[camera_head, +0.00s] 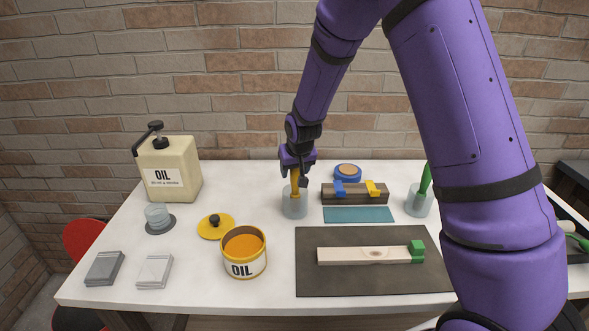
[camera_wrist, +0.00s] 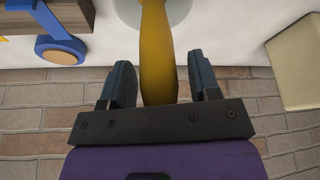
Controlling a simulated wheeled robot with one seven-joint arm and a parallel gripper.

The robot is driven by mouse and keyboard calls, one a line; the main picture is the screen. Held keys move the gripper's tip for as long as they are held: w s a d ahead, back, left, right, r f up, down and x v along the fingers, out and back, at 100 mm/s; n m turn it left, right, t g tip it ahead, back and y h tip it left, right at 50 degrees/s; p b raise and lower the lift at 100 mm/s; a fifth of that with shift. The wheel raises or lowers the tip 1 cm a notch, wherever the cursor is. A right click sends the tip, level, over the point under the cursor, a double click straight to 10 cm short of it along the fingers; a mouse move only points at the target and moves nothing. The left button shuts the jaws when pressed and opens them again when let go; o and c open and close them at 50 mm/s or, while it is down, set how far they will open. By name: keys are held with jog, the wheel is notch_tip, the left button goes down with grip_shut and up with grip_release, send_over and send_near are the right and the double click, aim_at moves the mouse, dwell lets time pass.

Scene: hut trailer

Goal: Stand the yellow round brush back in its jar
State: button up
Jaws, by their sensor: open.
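The yellow round brush (camera_head: 296,182) stands upright in a clear jar (camera_head: 295,206) at the middle of the white table. My gripper (camera_head: 297,165) is at the top of the brush. In the wrist view, the yellow handle (camera_wrist: 156,50) runs between the two dark fingers of my gripper (camera_wrist: 160,85), with a gap on each side. The fingers are open and do not grip the handle. The jar's pale rim (camera_wrist: 183,8) shows at the top edge of the wrist view. The brush's lower end is hard to make out inside the jar.
A wooden block with blue and yellow pieces (camera_head: 355,193) stands just right of the jar. A second jar (camera_head: 419,203) holds a green brush (camera_head: 425,178). An open oil can (camera_head: 244,254), yellow lid (camera_head: 216,226) and oil jug (camera_head: 170,172) stand left. A dark mat (camera_head: 375,279) lies in front.

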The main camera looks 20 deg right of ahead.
jog(key=shift+r, duration=0.1)
jog(key=v, duration=1.2)
jog(key=s+d+r, duration=0.2)
jog(key=s+r, duration=0.5)
jog(key=s, duration=0.1)
jog(key=s+d+r, duration=0.3)
jog(key=s+r, duration=0.3)
jog(key=s, duration=0.2)
jog(key=s+d+r, duration=0.2)
jog(key=s+r, duration=0.1)
jog(key=s, duration=1.4)
jog(key=shift+s+t, duration=0.3)
